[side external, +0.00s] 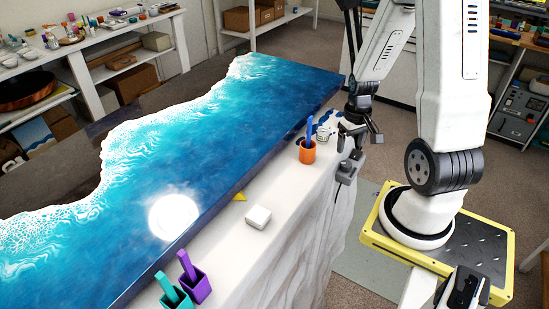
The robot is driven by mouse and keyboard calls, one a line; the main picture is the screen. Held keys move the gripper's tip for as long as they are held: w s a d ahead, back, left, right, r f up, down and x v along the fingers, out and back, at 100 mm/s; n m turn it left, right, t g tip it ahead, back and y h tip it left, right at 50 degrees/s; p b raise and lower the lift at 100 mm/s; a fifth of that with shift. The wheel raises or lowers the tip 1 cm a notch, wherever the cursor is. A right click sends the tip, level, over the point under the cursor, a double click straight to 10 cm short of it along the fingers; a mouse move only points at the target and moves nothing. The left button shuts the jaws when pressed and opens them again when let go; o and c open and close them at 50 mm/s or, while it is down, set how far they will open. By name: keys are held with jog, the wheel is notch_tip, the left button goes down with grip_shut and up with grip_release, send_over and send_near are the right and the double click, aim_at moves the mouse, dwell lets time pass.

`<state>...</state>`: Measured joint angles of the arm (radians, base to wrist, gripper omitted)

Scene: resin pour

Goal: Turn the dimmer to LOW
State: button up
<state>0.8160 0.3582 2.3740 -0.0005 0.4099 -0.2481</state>
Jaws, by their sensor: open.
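I cannot make out a dimmer with a marked LOW setting. A small white box (257,217) with rounded corners sits on the white-covered strip in front of the blue resin slab; no knob or marking on it is readable, so I cannot tell if it is the dimmer. A round bright white glow (174,216) shows on the slab's surface. My gripper (359,158) is open and empty, with its jaws pointing down at the right edge of the covered table. It is apart from the white box, to its upper right, beyond an orange cup.
The orange cup (307,154) with a blue stick and a small pale cup (323,133) stand close left of my gripper. Teal (176,299) and purple (197,289) cups stand at the front. A yellow wedge (239,196) lies by the resin slab (250,130). Shelves line the back.

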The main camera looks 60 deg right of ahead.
aim_at(347, 163)
jog(key=shift+f, duration=3.45)
grip_shut()
